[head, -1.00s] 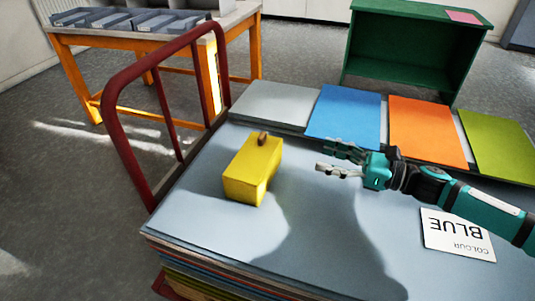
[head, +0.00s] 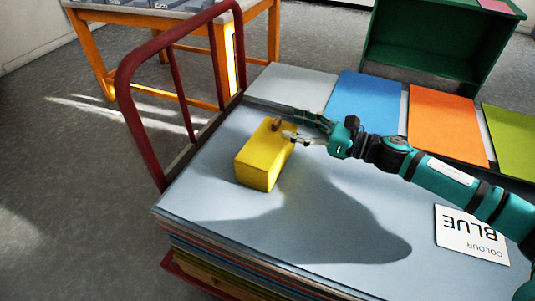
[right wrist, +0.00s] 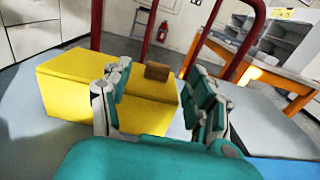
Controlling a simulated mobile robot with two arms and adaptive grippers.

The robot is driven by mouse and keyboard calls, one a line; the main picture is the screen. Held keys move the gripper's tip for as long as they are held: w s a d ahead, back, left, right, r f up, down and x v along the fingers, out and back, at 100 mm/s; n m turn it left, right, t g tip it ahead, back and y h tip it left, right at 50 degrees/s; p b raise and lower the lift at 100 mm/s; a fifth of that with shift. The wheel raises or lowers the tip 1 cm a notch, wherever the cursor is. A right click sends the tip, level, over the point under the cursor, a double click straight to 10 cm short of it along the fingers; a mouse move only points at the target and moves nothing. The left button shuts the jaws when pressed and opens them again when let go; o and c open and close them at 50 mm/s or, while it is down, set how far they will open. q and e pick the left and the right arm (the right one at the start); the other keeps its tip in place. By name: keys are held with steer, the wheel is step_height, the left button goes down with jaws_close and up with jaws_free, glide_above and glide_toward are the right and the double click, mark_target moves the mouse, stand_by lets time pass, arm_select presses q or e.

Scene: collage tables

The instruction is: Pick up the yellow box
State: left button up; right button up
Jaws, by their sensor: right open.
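The yellow box (head: 262,160) lies on the grey-blue top sheet (head: 340,200) of the stacked sheets. A small brown knob (head: 277,124) sticks up at its far end. My right gripper (head: 294,127) is open and empty, at the right of the box's far end near the knob. In the right wrist view the box (right wrist: 70,85) and its brown knob (right wrist: 158,71) show beyond and between the open fingers (right wrist: 158,105). I cannot tell whether a finger touches the box. My left gripper is not in view.
A dark red rail (head: 125,100) rises at the left edge of the stack. Grey, blue (head: 360,105), orange (head: 445,120) and green sheets lie behind. A card reading "COLOUR BLUE" (head: 470,233) lies at right. A green shelf (head: 430,50) and an orange table (head: 95,55) stand farther back.

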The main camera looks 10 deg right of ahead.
mark_target(279, 122)
steer(key=shift+f+x, duration=0.2)
steer(key=shift+x, duration=2.55)
jaws_close()
